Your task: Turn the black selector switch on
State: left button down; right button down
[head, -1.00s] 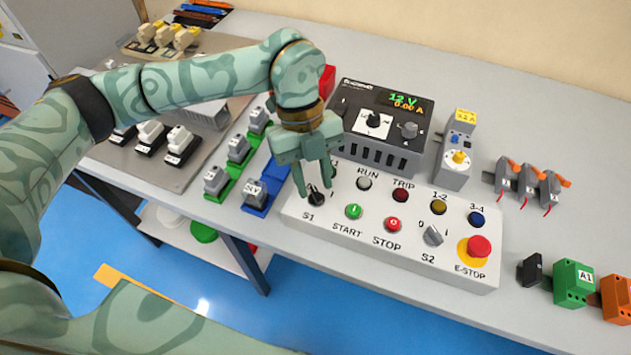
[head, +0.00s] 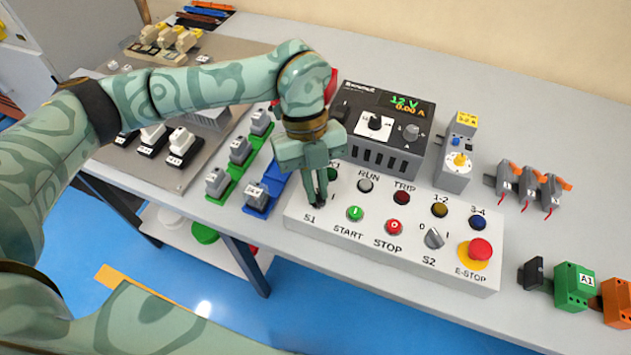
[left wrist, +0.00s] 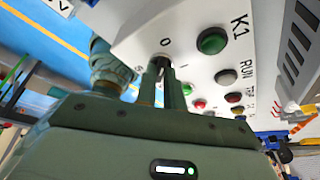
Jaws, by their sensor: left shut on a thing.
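The black selector switch S1 (head: 318,205) sits at the left end of the white control panel (head: 350,232), mostly hidden by my fingers. My left gripper (head: 319,194) reaches down from above and is shut on the switch's knob. In the left wrist view my left gripper's fingers (left wrist: 163,82) are close together at the panel, between the marks "0" and "I". Which mark the knob points to cannot be told. My right gripper is not in view.
A green K1 lamp (left wrist: 212,41) sits close beside the fingers. The grey power supply (head: 385,125) stands behind the panel. START (head: 355,213), STOP (head: 394,226), the grey S2 switch (head: 434,238) and the red E-STOP (head: 480,248) lie to the right.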

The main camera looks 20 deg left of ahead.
pick_arm(q)
jog(key=shift+d+r+m+y+p, duration=0.15)
jog(key=shift+m+y+p, duration=0.35)
jog(key=shift+m, duration=0.5)
jog(key=m+p, duration=0.1)
jog(key=m, duration=0.1)
jog(key=shift+w+m+g+y, duration=0.1)
jog(key=shift+m+g+y, duration=0.2)
jog(key=shift+m+y, duration=0.1)
jog(key=m+p, duration=0.1)
jog(key=m, duration=0.1)
jog(key=m+y+p, duration=0.1)
jog(key=m, duration=0.1)
jog(key=m+y+p, duration=0.1)
jog(key=m, duration=0.1)
jog(key=shift+d, duration=0.3)
jog(key=m+y+p, duration=0.1)
jog(key=m, duration=0.3)
jog(key=shift+d+y, duration=0.1)
jog(key=shift+y, duration=0.3)
jog(key=shift+m+t+y+p, duration=0.3)
jog(key=shift+m+t+p, duration=0.25)
jog(key=shift+m, duration=0.65)
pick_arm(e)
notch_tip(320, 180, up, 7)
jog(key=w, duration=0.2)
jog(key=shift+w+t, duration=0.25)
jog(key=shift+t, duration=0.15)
pick_arm(q)
jog(key=shift+d, duration=0.1)
